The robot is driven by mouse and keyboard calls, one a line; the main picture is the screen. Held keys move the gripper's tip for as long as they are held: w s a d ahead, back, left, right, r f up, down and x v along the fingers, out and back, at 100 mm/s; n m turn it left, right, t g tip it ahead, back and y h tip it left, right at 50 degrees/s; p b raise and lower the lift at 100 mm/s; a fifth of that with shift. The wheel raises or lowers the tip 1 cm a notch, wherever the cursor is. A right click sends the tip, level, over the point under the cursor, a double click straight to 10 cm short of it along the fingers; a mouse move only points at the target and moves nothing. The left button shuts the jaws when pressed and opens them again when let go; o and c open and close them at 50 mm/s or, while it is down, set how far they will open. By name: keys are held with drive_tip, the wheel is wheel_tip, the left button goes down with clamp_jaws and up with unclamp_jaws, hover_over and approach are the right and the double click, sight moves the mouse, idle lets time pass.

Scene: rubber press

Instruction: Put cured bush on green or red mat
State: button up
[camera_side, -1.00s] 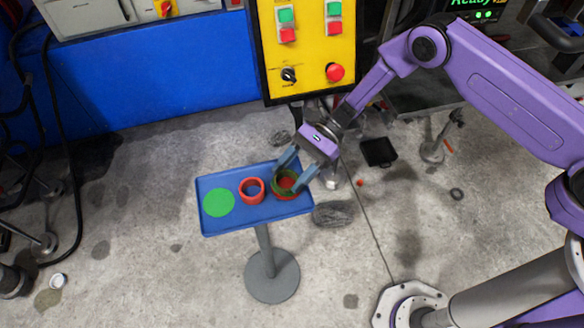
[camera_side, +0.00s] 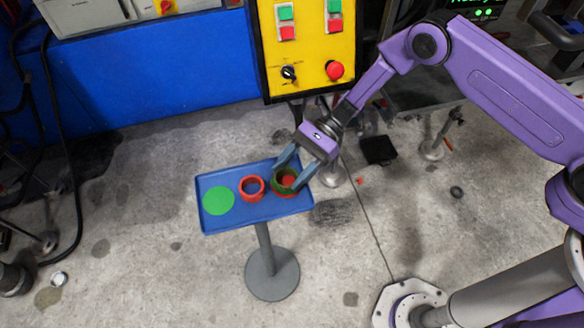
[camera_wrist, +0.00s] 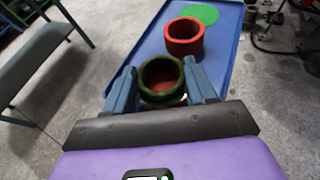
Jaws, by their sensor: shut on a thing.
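A dark green ring-shaped bush (camera_side: 276,186) is between the fingers of my gripper (camera_side: 287,177) at the right end of the blue tray. The fingers are shut on its sides. Red shows through its hole and at its lower edge, seemingly a red mat (camera_side: 289,181), mostly hidden. Whether the bush touches the tray is unclear. In the wrist view my gripper (camera_wrist: 160,70) grips the green bush (camera_wrist: 162,98) upright. A red ring-shaped bush (camera_side: 252,198) stands in the tray's middle, also in the wrist view (camera_wrist: 184,47). A bare round green mat (camera_side: 218,201) lies at the left end.
The blue tray (camera_side: 240,226) has a low rim and stands on a grey pedestal (camera_side: 272,275). A yellow control panel (camera_side: 310,75) with buttons is behind it. A black box (camera_side: 378,150) lies on the floor to the right. Floor in front is mostly clear.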

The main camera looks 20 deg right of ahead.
drive_tip(key=shift+f, duration=0.1)
drive_tip(key=o, duration=1.1)
wheel_tip(320, 180, up, 7)
idle(1.0)
idle(0.7)
